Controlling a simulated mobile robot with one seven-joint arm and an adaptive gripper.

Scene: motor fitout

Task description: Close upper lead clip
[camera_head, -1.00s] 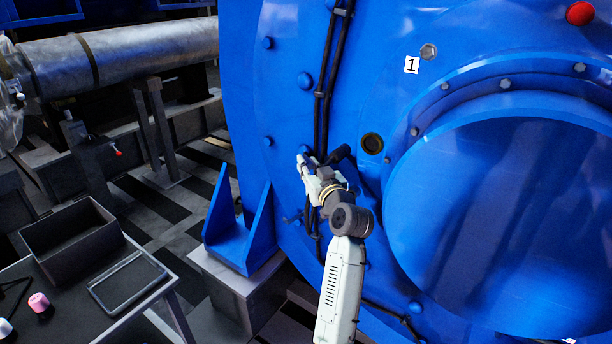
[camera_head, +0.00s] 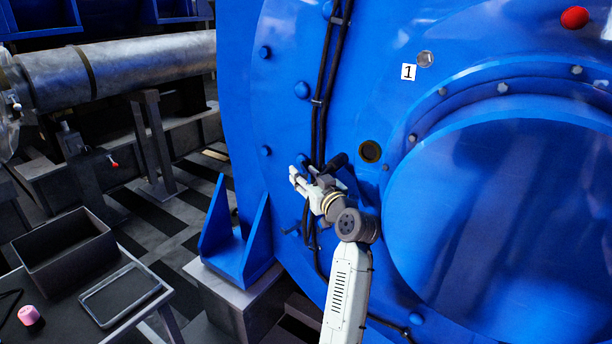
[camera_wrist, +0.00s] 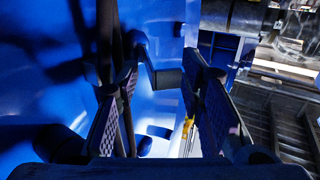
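Two black lead cables (camera_head: 321,125) run down the face of the blue motor housing (camera_head: 285,60). Dark clip bands cross them at the top (camera_head: 338,20) and midway (camera_head: 317,102); I cannot tell whether either is closed. My gripper (camera_head: 296,178) is beside the cables, below the midway band. In the wrist view my gripper (camera_wrist: 160,105) has its two dark pads well apart, with nothing clamped between them. A dark bent piece (camera_wrist: 165,78), perhaps a clip part, shows between and beyond the pads. The cables (camera_wrist: 106,35) pass behind the left finger, which partly hides them.
A dark round port (camera_head: 370,152) and a short black stub (camera_head: 338,160) are right of the cables. A blue foot bracket (camera_head: 240,240) stands lower left. A table with an open box (camera_head: 65,250), a tray (camera_head: 120,295) and a pink item (camera_head: 28,315) is at the left.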

